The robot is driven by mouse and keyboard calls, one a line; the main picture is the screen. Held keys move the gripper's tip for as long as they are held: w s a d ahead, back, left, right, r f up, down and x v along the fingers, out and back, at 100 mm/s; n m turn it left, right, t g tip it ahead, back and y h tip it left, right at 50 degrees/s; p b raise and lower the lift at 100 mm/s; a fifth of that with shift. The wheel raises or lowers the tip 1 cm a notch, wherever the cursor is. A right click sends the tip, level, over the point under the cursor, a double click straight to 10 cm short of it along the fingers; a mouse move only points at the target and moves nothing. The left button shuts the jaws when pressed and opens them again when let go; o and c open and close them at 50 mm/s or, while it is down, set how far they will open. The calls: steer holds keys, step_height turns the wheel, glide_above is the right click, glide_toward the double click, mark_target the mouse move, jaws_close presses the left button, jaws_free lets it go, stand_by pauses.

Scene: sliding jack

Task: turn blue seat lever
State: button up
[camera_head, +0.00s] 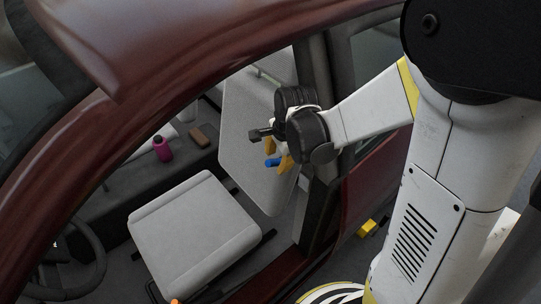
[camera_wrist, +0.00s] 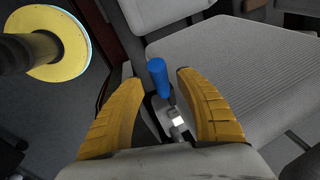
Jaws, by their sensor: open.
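The blue seat lever (camera_wrist: 158,78) shows in the wrist view as a short blue cylinder by the side of the grey seat. It is between the two yellow fingers of my gripper (camera_wrist: 172,88), with a gap on each side. My gripper is open and does not appear to touch it. In the head view the blue lever (camera_head: 272,162) shows just beside the yellow fingers of my gripper (camera_head: 277,154), in front of the seat backrest (camera_head: 243,125). The lever's base is partly hidden by my gripper.
The grey seat cushion (camera_head: 195,232) lies below and left of my gripper. The dark red door frame and pillar (camera_head: 318,115) stand close to my arm. A pink bottle (camera_head: 162,149) and a brown block (camera_head: 199,137) are farther inside. A steering wheel (camera_head: 95,250) is at lower left.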

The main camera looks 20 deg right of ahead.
steer(key=shift+b+x, duration=0.3)
steer(key=shift+x, duration=1)
jaws_close()
